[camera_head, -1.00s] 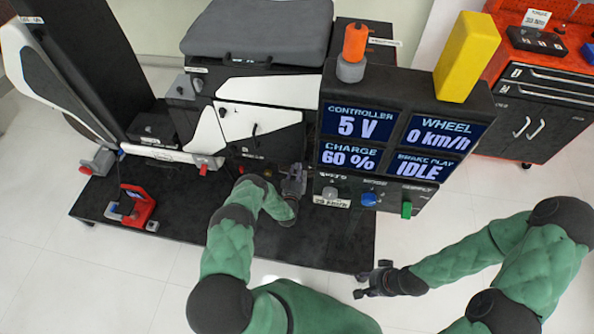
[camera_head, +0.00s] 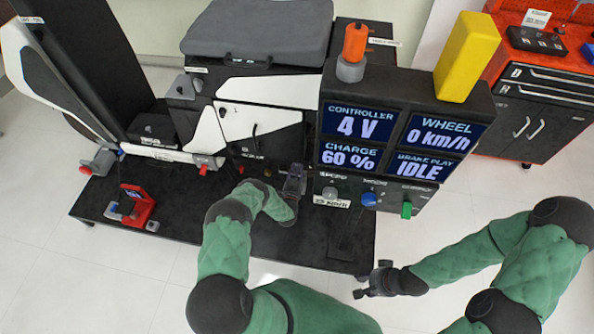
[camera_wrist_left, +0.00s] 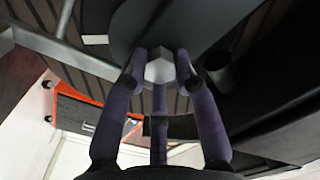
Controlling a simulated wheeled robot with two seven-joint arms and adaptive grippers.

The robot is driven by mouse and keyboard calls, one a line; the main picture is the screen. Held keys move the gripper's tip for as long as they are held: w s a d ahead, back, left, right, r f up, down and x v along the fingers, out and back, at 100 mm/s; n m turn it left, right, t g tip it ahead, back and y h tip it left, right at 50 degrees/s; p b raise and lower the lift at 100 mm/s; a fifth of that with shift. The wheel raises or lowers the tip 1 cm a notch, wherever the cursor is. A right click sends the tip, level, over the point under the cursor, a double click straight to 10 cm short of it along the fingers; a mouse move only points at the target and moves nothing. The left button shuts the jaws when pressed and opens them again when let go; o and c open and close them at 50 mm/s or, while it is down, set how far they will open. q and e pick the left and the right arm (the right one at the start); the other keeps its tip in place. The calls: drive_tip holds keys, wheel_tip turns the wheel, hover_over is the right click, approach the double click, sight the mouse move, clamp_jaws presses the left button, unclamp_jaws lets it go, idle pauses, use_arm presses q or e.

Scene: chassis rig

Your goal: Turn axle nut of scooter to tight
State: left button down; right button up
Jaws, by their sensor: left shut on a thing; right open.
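The scooter (camera_head: 262,122) stands on a black platform, with white side panels and a grey seat. My left gripper (camera_head: 292,180) is at the lower right of the scooter's body, beside the display panel. In the left wrist view, my left gripper (camera_wrist_left: 160,72) is shut on a light grey hexagonal nut (camera_wrist_left: 160,70), with fingers on both sides of it. The nut is hidden in the head view. My right gripper (camera_head: 370,280) is open and empty, off the platform's front right edge.
The display panel (camera_head: 408,105) reads controller 4 V, charge 60 %, wheel 0 km/h, brake play IDLE. A red clamp-like device (camera_head: 138,208) stands on the platform's left (camera_head: 185,225). A red-topped cabinet (camera_head: 545,85) is at the back right. Open floor lies in front.

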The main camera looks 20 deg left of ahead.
idle(0.4)
use_arm(q)
drive_tip(key=c, duration=1)
unclamp_jaws()
drive_tip(key=shift+w, duration=0.1)
drive_tip(key=v, duration=1.2)
